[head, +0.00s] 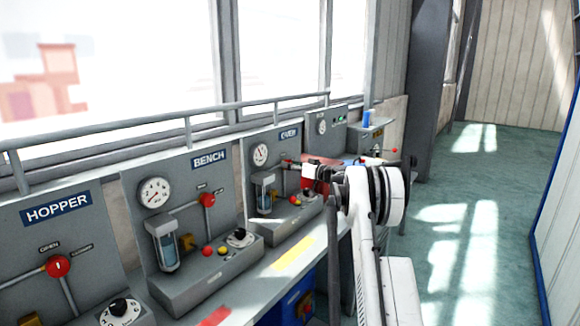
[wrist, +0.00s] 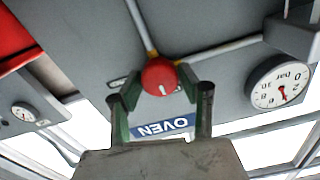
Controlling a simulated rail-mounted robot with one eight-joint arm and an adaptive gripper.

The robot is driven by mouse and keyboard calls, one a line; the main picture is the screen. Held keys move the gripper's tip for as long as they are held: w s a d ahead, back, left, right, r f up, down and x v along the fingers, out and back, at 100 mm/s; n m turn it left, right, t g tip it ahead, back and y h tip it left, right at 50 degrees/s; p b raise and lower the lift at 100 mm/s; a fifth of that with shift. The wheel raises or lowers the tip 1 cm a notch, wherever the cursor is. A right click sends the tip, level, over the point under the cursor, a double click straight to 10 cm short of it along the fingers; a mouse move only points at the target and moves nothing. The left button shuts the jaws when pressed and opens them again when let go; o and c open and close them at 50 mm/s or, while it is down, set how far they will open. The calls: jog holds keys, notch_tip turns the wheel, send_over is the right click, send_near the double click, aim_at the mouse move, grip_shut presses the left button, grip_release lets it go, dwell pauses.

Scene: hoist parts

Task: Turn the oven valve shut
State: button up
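The oven valve is a round red knob (wrist: 160,76) with a short white mark, on a grey panel under the upside-down OVEN label (wrist: 161,127) in the wrist view. In the head view my gripper (head: 291,164) is at the OVEN panel (head: 257,138), and the arm hides part of that panel's right side.
The oven gauge (wrist: 280,82) is right of the knob in the wrist view. In the head view, the BENCH panel (head: 183,170) and HOPPER panel (head: 35,240) stand nearer, with similar red valves. A rail (head: 150,123) runs above the panels. Floor (head: 450,230) at right is clear.

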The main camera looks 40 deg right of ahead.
jog(key=c, duration=0.6)
jog(key=shift+c, duration=0.2)
jog(key=shift+m, duration=0.3)
jog(key=m+b, duration=0.1)
jog(key=m, duration=0.2)
jog(key=m+b, duration=0.1)
jog(key=m, duration=0.3)
jog(key=m+b, duration=0.2)
jog(key=m, duration=0.8)
jog(key=shift+d+f, duration=0.1)
jog(key=shift+f, duration=0.05)
jog(key=shift+m, duration=0.3)
